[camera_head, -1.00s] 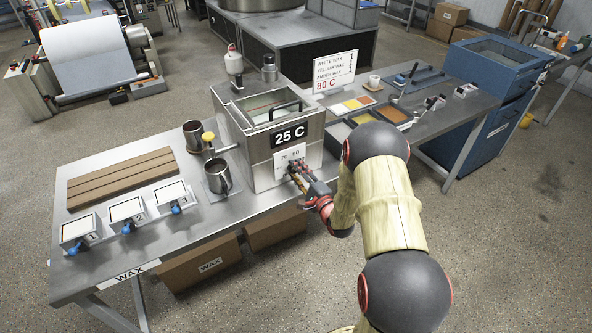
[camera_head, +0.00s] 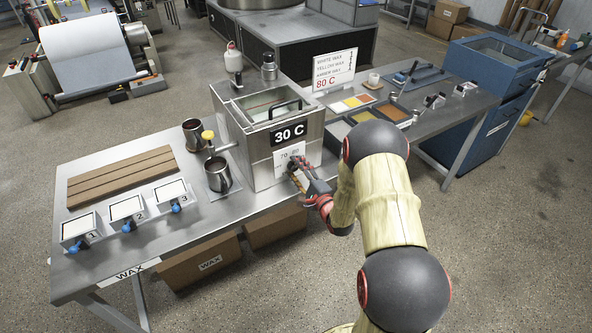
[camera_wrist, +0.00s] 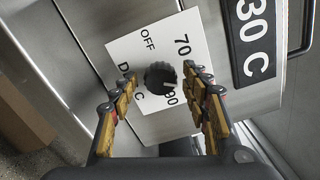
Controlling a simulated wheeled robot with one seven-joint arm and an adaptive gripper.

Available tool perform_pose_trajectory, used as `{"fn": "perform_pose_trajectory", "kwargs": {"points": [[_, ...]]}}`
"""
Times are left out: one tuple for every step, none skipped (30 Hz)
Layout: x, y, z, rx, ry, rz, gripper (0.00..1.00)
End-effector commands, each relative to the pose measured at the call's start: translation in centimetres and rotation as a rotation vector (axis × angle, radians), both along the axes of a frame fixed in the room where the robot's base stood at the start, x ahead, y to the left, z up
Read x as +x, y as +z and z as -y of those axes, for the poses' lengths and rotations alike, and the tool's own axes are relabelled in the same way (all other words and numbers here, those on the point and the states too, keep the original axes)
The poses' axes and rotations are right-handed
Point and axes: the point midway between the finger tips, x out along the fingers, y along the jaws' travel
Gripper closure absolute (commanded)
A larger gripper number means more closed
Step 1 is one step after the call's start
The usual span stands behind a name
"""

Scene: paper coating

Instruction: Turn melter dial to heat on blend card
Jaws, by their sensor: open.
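The melter (camera_head: 262,120) is a steel box on the table with a glass-topped lid and a black display (camera_head: 289,134) reading 30 C. Its black dial (camera_wrist: 160,78) sits on a white plate (camera_wrist: 133,48) marked OFF, 70 and 90, with other marks partly hidden. My gripper (camera_wrist: 163,95) is open, its two fingers on either side of the dial; I cannot tell whether they touch it. In the head view my gripper (camera_head: 296,171) is at the melter's front face and covers most of the dial. The blend card (camera_head: 334,72) stands behind, listing white, yellow and amber wax and 80 C in red.
A metal jug (camera_head: 218,174) and a dark mug (camera_head: 193,134) stand left of the melter. Three numbered trays (camera_head: 127,210) sit at the table's front left beside a brown slatted board (camera_head: 122,176). Wax bins (camera_head: 362,117) lie to the right.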

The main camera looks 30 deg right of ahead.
Motion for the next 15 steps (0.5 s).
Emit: {"fn": "perform_pose_trajectory", "kwargs": {"points": [[0.0,0.0,0.0,0.0,0.0,0.0,0.51],[0.0,0.0,0.0,0.0,0.001,0.0,0.51],[0.0,0.0,0.0,0.0,0.001,0.0,0.51],[0.0,0.0,0.0,0.0,0.001,0.0,0.51],[0.0,0.0,0.0,0.0,0.001,0.0,0.51],[0.0,0.0,0.0,0.0,0.001,0.0,0.51],[0.0,0.1,0.0,0.0,0.001,0.001,0.51],[0.0,0.1,0.0,-0.001,0.001,0.001,0.51],[-0.1,0.0,0.0,0.0,0.001,0.0,0.51],[-0.2,0.0,0.0,0.0,0.0,0.0,0.51],[-0.4,0.0,0.0,0.0,0.0,0.0,0.51],[-0.7,0.0,0.1,0.0,-0.001,0.0,0.51],[-1.0,0.0,0.1,0.0,-0.002,-0.001,0.51],[-1.4,0.0,0.2,0.0,-0.002,0.0,0.51],[-2.0,0.0,0.2,0.001,-0.002,0.0,0.51]]}}
